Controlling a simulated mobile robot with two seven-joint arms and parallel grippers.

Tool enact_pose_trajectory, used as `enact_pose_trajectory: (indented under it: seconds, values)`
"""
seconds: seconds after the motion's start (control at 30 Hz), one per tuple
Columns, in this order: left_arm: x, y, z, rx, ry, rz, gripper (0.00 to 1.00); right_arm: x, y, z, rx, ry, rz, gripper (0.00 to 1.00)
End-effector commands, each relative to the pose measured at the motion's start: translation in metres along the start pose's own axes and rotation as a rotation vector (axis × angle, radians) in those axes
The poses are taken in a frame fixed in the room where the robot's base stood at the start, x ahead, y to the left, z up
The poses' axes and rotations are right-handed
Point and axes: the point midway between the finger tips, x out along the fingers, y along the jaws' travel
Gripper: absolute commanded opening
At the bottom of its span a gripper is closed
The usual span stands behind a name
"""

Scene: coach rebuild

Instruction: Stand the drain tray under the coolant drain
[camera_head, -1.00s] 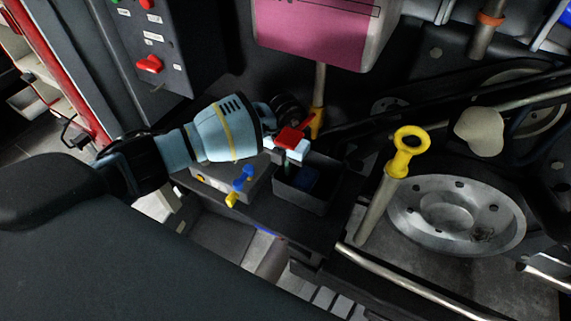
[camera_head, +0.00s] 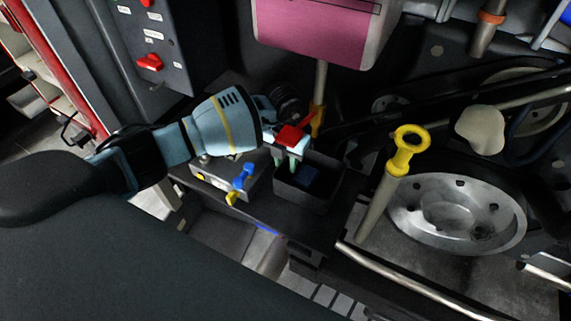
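The drain tray looks to be the dark grey open-topped box (camera_head: 312,200) on the black ledge, with something blue inside. My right gripper is out of view.
A grey box with blue and yellow valve handles (camera_head: 242,178) stands left of the tray. A yellow-ringed rod (camera_head: 400,155) and a metal wheel (camera_head: 455,215) are at the right. A control panel (camera_head: 148,50) stands at the upper left.

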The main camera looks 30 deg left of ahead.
Motion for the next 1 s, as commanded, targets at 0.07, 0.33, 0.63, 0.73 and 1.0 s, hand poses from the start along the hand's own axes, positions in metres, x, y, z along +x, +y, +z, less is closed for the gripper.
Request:
enact_pose_trajectory:
  seconds: [0.07, 0.33, 0.63, 0.73, 1.0]
  values:
    - [-0.016, 0.0, 0.001, 0.001, -0.006, 0.0, 0.29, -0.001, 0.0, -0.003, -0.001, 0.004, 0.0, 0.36]
    - [-0.052, 0.0, 0.001, 0.001, -0.004, 0.0, 0.29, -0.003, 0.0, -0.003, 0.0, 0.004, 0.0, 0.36]
    - [-0.059, 0.0, 0.0, 0.0, -0.001, -0.001, 0.29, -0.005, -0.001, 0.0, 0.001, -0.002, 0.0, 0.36]
    - [-0.059, 0.0, 0.0, 0.0, -0.001, -0.001, 0.29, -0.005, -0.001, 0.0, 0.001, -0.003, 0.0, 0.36]
    - [-0.059, 0.0, 0.0, 0.0, -0.001, 0.0, 0.29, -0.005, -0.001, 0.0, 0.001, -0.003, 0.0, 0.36]
